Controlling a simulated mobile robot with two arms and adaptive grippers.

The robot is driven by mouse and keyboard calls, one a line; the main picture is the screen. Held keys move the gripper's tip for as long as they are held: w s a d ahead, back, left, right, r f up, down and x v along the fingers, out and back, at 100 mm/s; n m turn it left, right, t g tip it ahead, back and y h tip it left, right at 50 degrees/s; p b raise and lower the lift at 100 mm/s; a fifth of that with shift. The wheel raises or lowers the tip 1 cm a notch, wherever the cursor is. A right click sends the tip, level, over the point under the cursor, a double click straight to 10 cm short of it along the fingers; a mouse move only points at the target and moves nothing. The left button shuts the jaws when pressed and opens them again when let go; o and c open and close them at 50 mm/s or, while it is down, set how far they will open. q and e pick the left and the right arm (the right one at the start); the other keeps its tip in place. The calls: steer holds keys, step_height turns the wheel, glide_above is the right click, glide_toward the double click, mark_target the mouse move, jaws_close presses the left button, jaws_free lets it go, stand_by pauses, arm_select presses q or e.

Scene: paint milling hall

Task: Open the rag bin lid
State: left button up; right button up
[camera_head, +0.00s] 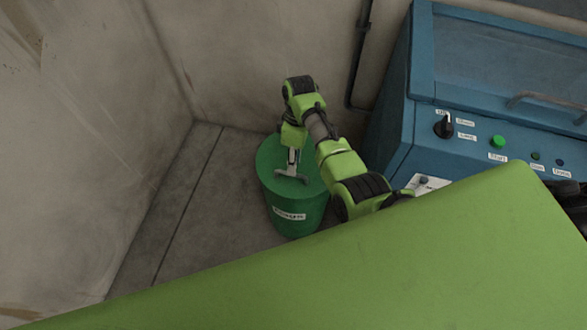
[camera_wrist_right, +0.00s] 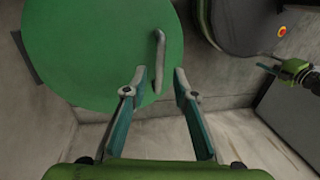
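The green rag bin (camera_head: 296,221) stands on the floor in the corner, with a label on its front. Its round green lid (camera_head: 268,160) lies flat on top and looks closed. In the right wrist view the lid (camera_wrist_right: 85,45) fills the upper left, and its grey bar handle (camera_wrist_right: 159,60) stands out near the lid's right side. My right gripper (camera_wrist_right: 158,75) is open, its two fingers either side of the handle's near end; I cannot tell if they touch it. In the head view my right gripper (camera_head: 291,172) is over the lid.
A blue machine (camera_head: 395,120) with a knob (camera_head: 444,127), a green button (camera_head: 498,141) and a grey handle (camera_head: 545,100) stands right of the bin. Walls close in behind and left. The floor (camera_head: 200,215) left of the bin is clear.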

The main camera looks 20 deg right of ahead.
steer(key=shift+s+a+f, duration=0.1)
steer(key=shift+s+f, duration=0.05)
steer(key=shift+f, duration=0.75)
steer(key=shift+s+a+f, duration=0.1)
steer(key=shift+s+f, duration=0.05)
steer(key=shift+f, duration=0.7)
